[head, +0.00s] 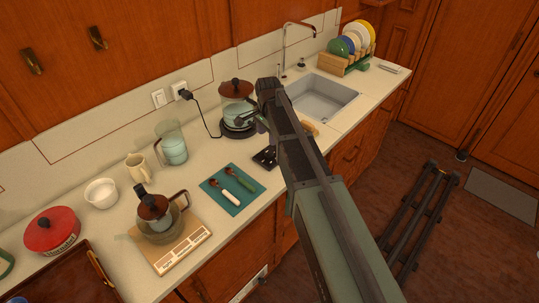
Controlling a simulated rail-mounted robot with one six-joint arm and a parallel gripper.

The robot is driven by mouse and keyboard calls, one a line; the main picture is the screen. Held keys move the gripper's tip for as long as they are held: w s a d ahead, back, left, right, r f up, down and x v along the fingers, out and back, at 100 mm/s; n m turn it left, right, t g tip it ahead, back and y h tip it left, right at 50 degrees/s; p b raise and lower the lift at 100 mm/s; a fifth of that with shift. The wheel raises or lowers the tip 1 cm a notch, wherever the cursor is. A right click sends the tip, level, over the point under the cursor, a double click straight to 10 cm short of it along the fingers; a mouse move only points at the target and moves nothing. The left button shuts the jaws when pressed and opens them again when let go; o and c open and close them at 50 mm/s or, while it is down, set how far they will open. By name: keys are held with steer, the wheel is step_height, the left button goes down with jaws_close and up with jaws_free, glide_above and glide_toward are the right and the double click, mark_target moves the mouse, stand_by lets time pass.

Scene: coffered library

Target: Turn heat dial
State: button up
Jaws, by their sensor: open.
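A small round black hot plate (238,135) stands on the counter in front of the backsplash, with a glass pot with a brown lid (236,90) on it. I cannot make out a heat dial; the hot plate's right side is behind my arm. My gripper (244,121) is open, at the front right of the pot, above the hot plate's near edge. The view is too small to tell whether it touches anything.
A black cord (207,125) runs from the wall socket (181,91) to the hot plate. A glass pitcher (171,143) stands left; a sink (320,97) is right.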

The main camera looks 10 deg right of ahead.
mark_target(269, 150)
step_height(269, 150, down, 8)
steer(key=b, duration=0.6)
steer(key=shift+r, duration=0.2)
steer(key=c, duration=0.9)
